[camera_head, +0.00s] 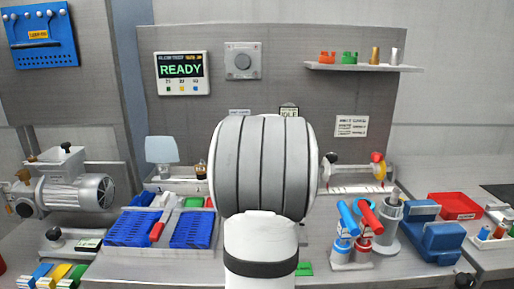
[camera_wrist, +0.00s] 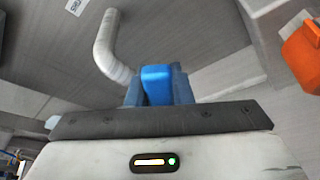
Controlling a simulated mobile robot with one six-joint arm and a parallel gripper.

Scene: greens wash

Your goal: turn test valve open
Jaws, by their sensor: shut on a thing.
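In the wrist view my gripper (camera_wrist: 158,90) is shut, its blue-grey fingers around a brighter blue piece (camera_wrist: 157,78) that looks like a handle. I cannot tell whether this is the test valve's handle or how far it is turned. In the head view my pale, banded arm fills the middle and hides my gripper and what it holds. A blue-handled fitting (camera_head: 346,218) and a red-handled fitting (camera_head: 368,217) stand on the bench to the right of my arm. A small red and yellow valve-like part (camera_head: 378,167) is behind them.
A pale bent pipe (camera_wrist: 112,50) is close to the left of my fingers, and an orange part (camera_wrist: 302,42) is at right. A display reading READY (camera_head: 182,72) hangs on the back panel. Blue trays (camera_head: 132,229) and a motor-like machine (camera_head: 78,193) are at left.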

